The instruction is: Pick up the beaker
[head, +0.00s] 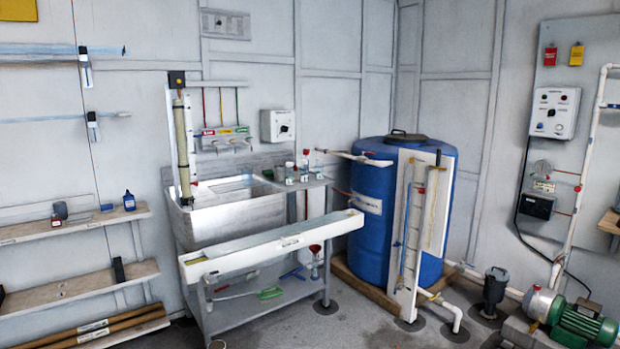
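Several small glass vessels stand close together on the bench shelf to the right of the sink. One clear vessel (289,173) looks like a jar or beaker; another small one (279,174) is just left of it. To their right stand vessels with red tops (305,166) and (319,165). They are too small to tell for certain which is the beaker. Neither of my grippers shows in the head view.
A metal sink (235,213) stands left of the vessels. A long white trough (270,246) crosses the bench front. A blue barrel (372,230) with a white upright panel stands to the right. Wall shelves (75,228) are at left; a green-motored pump (583,325) is at lower right.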

